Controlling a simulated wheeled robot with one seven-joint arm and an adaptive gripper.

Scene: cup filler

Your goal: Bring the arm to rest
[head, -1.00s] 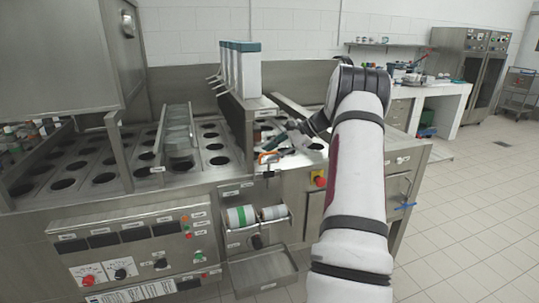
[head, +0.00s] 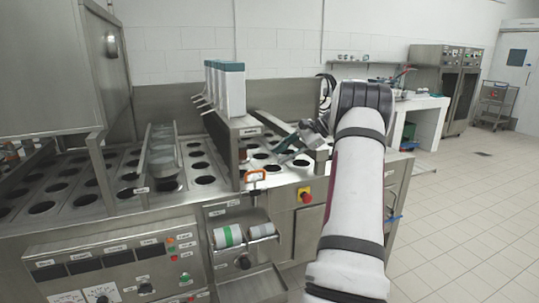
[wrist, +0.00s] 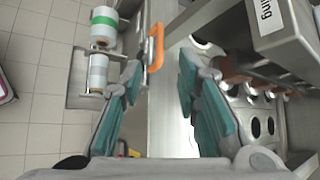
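My gripper (head: 285,150) is at the end of my raised white arm, above the steel machine's right part in the head view. The wrist view shows the gripper (wrist: 160,75) with its two teal-padded fingers spread apart and nothing between them. An orange handle (head: 254,175) on the machine's front edge is below and left of the gripper in the head view. In the wrist view the orange handle (wrist: 156,47) shows just beyond the left finger; I cannot tell the exact gap.
The steel machine (head: 110,225) has rows of round holes. Upright dispensers (head: 225,90) with teal tops stand left of the gripper. Rolls (head: 228,236) sit in a front holder. A red knob (head: 305,195) is on the machine front. Tiled floor (head: 470,220) is clear on the right.

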